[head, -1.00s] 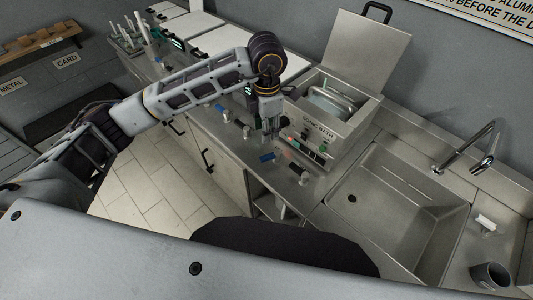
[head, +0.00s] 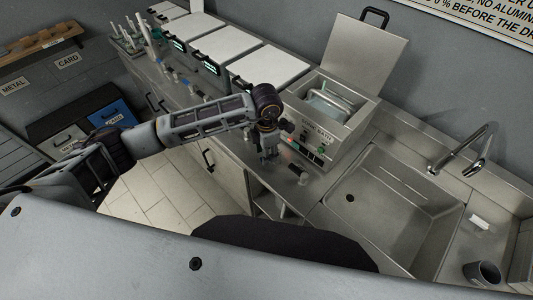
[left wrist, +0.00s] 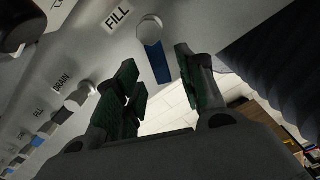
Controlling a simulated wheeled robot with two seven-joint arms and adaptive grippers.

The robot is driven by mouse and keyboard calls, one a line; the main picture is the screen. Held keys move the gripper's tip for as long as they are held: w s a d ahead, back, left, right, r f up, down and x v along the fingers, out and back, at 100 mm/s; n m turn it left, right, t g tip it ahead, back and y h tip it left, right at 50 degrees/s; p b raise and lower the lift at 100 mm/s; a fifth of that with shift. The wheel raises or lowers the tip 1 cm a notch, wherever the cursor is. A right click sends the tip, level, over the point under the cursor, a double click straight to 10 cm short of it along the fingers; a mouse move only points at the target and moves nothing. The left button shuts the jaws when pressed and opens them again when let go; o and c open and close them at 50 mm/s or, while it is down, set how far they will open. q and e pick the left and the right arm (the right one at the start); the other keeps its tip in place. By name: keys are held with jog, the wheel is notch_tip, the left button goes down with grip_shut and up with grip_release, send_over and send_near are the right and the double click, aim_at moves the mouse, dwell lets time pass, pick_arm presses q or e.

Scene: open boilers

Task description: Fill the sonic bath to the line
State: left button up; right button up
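The sonic bath (head: 318,132) stands left of the sink, with its lid (head: 365,58) raised. A metal basket with a handle (head: 335,98) shows inside it; the water level and the line cannot be made out. My left gripper (head: 268,155) is low over the counter in front of the bath's left side. In the left wrist view, its green-padded fingers are open, with a blue lever (left wrist: 158,65) on a round knob (left wrist: 149,28) showing between the fingertips, beside a FILL label (left wrist: 117,17). Contact cannot be told. My right gripper is out of view.
Another small valve (head: 303,177) stands on the counter edge right of my left gripper. White-lidded boilers (head: 225,47) line the counter leftward.

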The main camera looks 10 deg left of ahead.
pick_arm(q)
jog(key=shift+f, duration=1.15)
grip_shut()
